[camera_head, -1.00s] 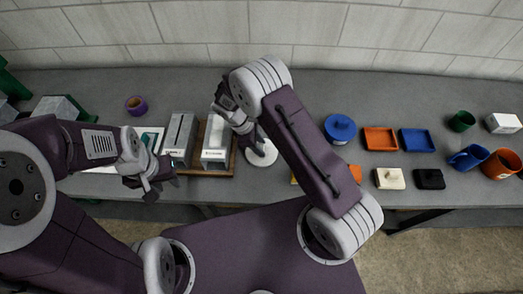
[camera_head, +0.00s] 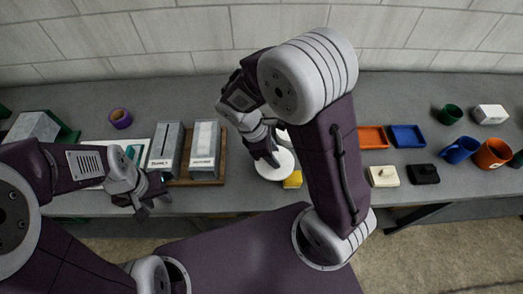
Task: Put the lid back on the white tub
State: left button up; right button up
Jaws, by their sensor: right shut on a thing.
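A white round lid (camera_head: 268,172) shows under my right gripper (camera_head: 271,158), near the front half of the bench. The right gripper points down and is shut on the lid, covering its middle. A small white patch (camera_head: 283,127) shows just behind the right gripper; it may be part of the white tub, but most of it is hidden by my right arm. My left gripper (camera_head: 151,205) is at the bench's front edge on the left, empty, with its fingers apart.
A wooden board (camera_head: 221,176) with grey and white boxes stands left of the lid. Orange (camera_head: 373,137) and blue (camera_head: 407,136) trays, cream (camera_head: 384,177) and black (camera_head: 425,175) blocks and several mugs stand farther right.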

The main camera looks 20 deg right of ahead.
jog(key=shift+s+d+r, duration=0.2)
jog(key=shift+s+r, duration=0.1)
jog(key=shift+s, duration=0.1)
jog(key=shift+w+r+n, duration=0.1)
jog(key=shift+w+n, duration=0.25)
jog(key=shift+n, duration=0.05)
jog(key=shift+n+t, duration=0.4)
jog(key=shift+n, duration=0.2)
jog(key=w, duration=0.1)
jog(key=w+r, duration=0.1)
jog(key=w, duration=0.1)
jog(key=w+a, duration=0.1)
jog(key=shift+w+r+p, duration=0.2)
jog(key=shift+w+p, duration=0.1)
jog(key=shift+w, duration=0.1)
jog(key=w+d+r+p, duration=0.2)
jog(key=w+d+p, duration=0.45)
jog(key=w, duration=0.45)
jog(key=d+f, duration=0.2)
jog(key=s+d+f+m+b, duration=0.1)
jog(key=d+f, duration=0.1)
jog(key=d+f+m+b, duration=0.1)
jog(key=d+f, duration=0.1)
jog(key=f, duration=0.1)
jog(key=shift+s+d+g, duration=0.1)
jog(key=shift+s+g, duration=0.2)
jog(key=shift+g, duration=0.1)
jog(key=shift+w+f+b, duration=0.1)
jog(key=shift+f+b, duration=0.55)
jog(key=shift+f, duration=0.15)
